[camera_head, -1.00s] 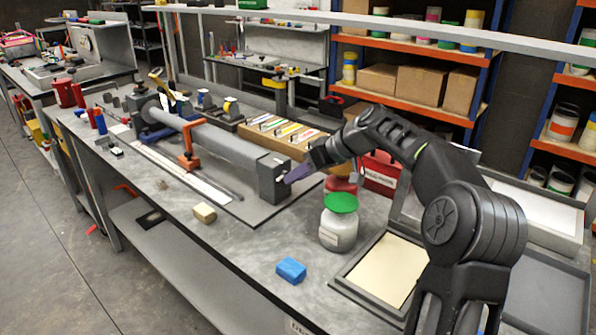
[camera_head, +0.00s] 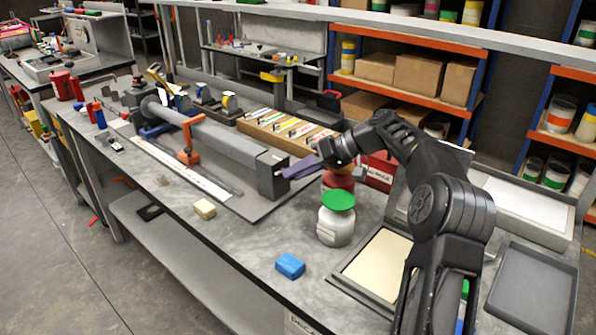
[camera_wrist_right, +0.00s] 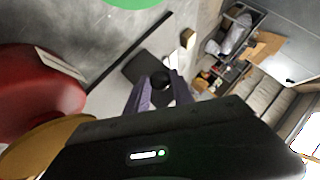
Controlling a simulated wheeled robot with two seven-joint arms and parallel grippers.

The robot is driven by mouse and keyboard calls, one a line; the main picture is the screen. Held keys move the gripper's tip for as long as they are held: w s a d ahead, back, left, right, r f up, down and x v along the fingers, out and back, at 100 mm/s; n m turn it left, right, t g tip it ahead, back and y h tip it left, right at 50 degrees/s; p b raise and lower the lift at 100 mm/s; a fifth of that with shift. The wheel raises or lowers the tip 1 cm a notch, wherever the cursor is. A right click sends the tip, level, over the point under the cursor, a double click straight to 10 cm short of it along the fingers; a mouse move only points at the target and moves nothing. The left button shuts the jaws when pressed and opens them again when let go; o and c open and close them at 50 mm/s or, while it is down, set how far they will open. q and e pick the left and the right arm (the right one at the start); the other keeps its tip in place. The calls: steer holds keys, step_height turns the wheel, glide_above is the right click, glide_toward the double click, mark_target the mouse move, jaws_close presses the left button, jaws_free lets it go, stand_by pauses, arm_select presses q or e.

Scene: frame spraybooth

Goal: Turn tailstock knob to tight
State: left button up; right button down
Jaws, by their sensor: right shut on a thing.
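The grey tailstock block (camera_head: 272,177) stands at the near right end of the long grey tube on the bench. My right gripper (camera_head: 288,172) reaches it from the right, with its purple fingers against the block's end face. In the right wrist view, the purple fingers (camera_wrist_right: 160,95) are shut on a small dark round knob (camera_wrist_right: 161,80), in front of the dark tailstock block (camera_wrist_right: 146,66). In the head view the fingers hide the knob, and I cannot read its turn angle or any marking. My left gripper is not in view.
A white jar with a green lid (camera_head: 337,217) and a red container (camera_head: 339,180) stand close under my right forearm. A tray with a cream panel (camera_head: 381,262) lies to the right.

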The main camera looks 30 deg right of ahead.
steer(key=c, duration=1.1)
jaws_free()
step_height(320, 180, up, 10)
steer(key=p, duration=0.1)
steer(key=shift+p, duration=0.4)
